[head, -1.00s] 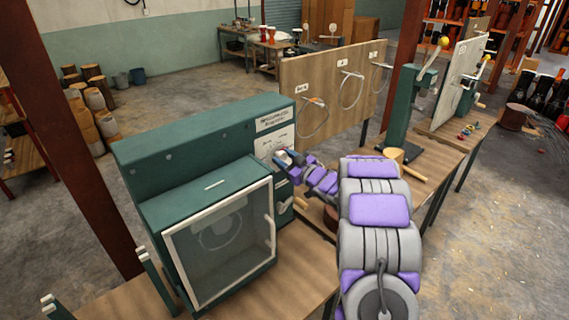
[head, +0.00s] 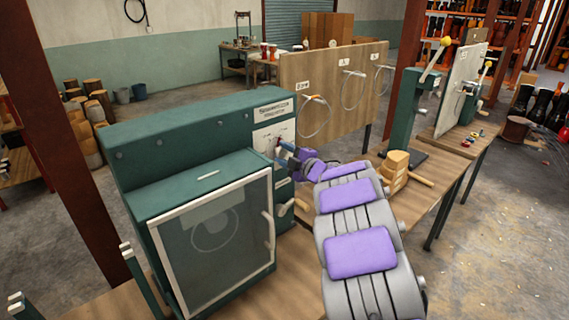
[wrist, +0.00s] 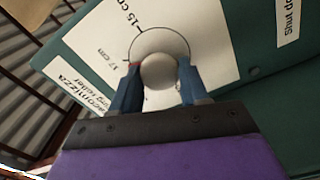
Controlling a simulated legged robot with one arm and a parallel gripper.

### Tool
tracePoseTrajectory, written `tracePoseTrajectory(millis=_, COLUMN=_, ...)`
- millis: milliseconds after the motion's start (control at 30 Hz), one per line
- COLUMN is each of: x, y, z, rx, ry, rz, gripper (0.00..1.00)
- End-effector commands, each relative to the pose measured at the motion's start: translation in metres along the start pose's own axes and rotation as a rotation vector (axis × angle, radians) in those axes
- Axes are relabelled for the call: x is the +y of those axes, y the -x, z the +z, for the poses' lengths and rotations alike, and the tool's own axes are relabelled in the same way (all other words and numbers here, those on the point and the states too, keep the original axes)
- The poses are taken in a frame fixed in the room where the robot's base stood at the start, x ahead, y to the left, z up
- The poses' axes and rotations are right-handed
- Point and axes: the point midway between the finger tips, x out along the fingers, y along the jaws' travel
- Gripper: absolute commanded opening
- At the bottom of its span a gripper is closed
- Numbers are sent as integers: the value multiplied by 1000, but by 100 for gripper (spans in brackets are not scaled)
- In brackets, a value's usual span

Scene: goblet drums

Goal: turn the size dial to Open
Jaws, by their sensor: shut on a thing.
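The size dial (wrist: 159,72) is a round grey knob on a white label plate (wrist: 95,50), ringed by a thin black circle. In the wrist view my gripper (wrist: 160,82) has its blue fingers on both sides of the knob, shut on it. Markings "15 cm" and "17 cm" show beside the circle; I cannot read an Open mark. In the head view my gripper (head: 281,146) is at the white plate (head: 268,134) on the front of the green machine (head: 190,125). The dial is mostly hidden there by the gripper.
A glazed door (head: 215,240) with a white frame stands left of my arm. A board with wire rings (head: 335,85) is behind.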

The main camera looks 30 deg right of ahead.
Motion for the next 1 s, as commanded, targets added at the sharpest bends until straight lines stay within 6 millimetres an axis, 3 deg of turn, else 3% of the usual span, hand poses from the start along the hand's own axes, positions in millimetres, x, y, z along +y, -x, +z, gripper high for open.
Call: tracePoseTrajectory(millis=1000, x=-10, y=0, z=5, rx=1, ry=964, rz=-14, gripper=14)
